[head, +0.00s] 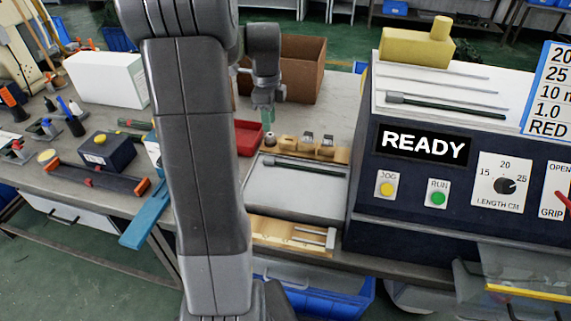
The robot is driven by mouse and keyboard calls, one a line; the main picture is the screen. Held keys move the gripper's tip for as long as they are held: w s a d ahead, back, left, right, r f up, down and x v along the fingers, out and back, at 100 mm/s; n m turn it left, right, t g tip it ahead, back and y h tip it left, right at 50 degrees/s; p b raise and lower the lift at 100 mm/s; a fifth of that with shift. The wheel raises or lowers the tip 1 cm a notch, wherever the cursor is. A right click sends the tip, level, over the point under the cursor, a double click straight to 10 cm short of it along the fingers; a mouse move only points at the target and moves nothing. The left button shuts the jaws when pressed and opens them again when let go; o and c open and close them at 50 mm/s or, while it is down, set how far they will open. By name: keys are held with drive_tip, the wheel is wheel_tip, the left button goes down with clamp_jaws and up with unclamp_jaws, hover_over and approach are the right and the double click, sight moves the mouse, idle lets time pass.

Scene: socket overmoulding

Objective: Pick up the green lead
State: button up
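One dark green lead (310,169) with a black end lies across the pale grey tray (300,191) on the bench, left of the machine. A second dark green lead (450,107) with a black end lies on the sloping top of the machine. My gripper (268,121) hangs pointing down above the back of the bench, beyond the tray and apart from both leads. Its fingers are small and partly dark, so whether they are open or shut is unclear. I see no lead in it.
The dark machine (420,205) with a READY display stands right of the tray. A wooden holder (340,154) with metal parts is behind the tray; a wooden fixture (272,236) is in front. A red bin (248,138) and brown box (302,72) stand behind. My arm hides part of the bench.

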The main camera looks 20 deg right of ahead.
sight(271, 159)
drive_tip(key=f, duration=1.3)
drive_tip(key=shift+s+f, duration=0.25)
drive_tip(key=shift+c, duration=0.4)
clamp_jaws()
